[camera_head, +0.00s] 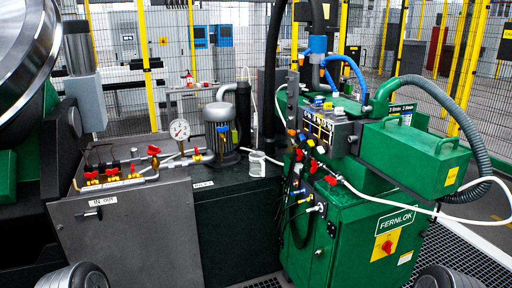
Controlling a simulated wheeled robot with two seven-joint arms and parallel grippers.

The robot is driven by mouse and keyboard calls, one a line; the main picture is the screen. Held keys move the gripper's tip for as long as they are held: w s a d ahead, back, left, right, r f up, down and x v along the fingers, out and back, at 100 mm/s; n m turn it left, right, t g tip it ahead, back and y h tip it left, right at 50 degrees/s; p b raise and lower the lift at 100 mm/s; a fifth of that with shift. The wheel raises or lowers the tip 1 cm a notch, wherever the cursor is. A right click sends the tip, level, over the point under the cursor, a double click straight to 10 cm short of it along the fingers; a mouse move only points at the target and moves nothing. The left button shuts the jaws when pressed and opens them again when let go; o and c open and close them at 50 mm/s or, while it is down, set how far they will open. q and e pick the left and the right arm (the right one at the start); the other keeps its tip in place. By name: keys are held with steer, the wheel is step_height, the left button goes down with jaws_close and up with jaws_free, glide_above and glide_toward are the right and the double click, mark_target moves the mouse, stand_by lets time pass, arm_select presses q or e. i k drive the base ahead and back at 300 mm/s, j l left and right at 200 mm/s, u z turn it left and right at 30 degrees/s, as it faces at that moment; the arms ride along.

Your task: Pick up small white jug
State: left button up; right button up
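A small white jug (257,164) stands upright on the dark top of the low cabinet (237,231), near its front right edge. It sits just left of the green machine and right of the grey motor. Its far side and any handle are hard to make out at this size. Neither of my grippers shows. Only rounded dark parts, which look like my own arms, show at the bottom left and bottom right edges, well away from the jug.
A grey motor (221,135) and a pressure gauge (180,130) stand left of the jug. Red-handled valves (113,174) line the grey cabinet. The green machine (350,225), with hoses and a white cable, rises close on the right. A dark vertical pipe stands behind.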

mark_target(257, 159)
steer(key=i+j+z, duration=1.25)
steer(key=j, duration=0.15)
steer(key=i+j+z, duration=0.15)
steer(key=j+z, duration=0.15)
steer(key=j, duration=0.2)
steer(key=i+j+z, duration=0.1)
steer(key=j+z, duration=0.15)
steer(key=j, duration=0.35)
steer(key=j+z, duration=0.3)
steer(key=j, duration=0.3)
steer(key=i, duration=0.05)
